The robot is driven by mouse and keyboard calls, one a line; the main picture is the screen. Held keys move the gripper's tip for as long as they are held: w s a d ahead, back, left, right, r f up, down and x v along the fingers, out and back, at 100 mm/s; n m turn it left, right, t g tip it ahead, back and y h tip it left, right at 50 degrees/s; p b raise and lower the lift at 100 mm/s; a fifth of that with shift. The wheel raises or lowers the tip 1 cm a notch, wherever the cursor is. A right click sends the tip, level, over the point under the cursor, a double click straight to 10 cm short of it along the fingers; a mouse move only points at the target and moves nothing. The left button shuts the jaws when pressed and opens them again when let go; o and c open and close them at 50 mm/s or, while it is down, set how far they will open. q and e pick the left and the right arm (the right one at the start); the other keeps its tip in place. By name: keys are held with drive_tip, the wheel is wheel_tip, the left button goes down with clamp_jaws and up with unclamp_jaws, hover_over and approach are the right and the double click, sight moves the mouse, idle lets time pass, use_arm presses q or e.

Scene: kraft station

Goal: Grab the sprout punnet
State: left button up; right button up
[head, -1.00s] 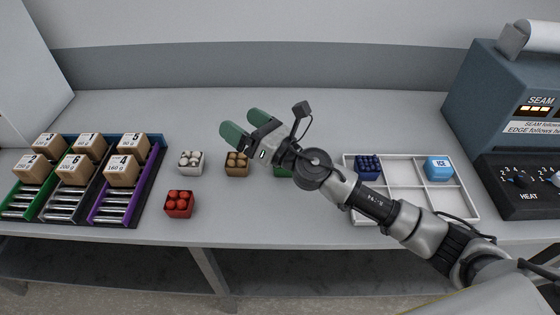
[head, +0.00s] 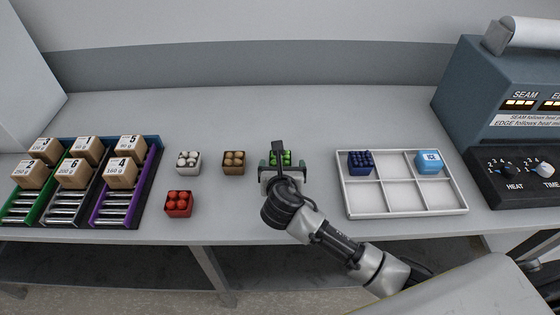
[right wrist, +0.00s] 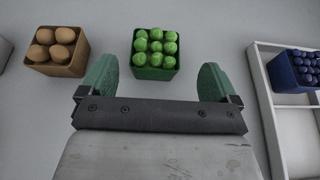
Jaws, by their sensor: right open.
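The sprout punnet, a small green box of round green sprouts (head: 286,155), stands on the table right of the brown punnet. In the head view my right gripper (head: 282,162) is over it and hides much of it. In the right wrist view the sprout punnet (right wrist: 155,54) is upright just beyond and between the fingertips. My right gripper (right wrist: 156,82) is open and empty, with a green finger to each side. Contact with the punnet does not show. My left gripper is not in view.
Punnets of brown (head: 233,162), white (head: 188,162) and red (head: 178,203) produce stand to the left. A white divided tray (head: 400,211) at right holds a blue punnet (head: 361,162) and an ICE block (head: 429,161). Boxes sit on racks at far left. The table behind is clear.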

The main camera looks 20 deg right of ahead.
drive_tip(key=x, duration=0.5)
drive_tip(key=shift+w+a+f, duration=0.1)
drive_tip(key=shift+w+a, duration=0.05)
drive_tip(key=shift+w, duration=0.25)
drive_tip(key=shift+s, duration=0.1)
drive_tip(key=c, duration=1)
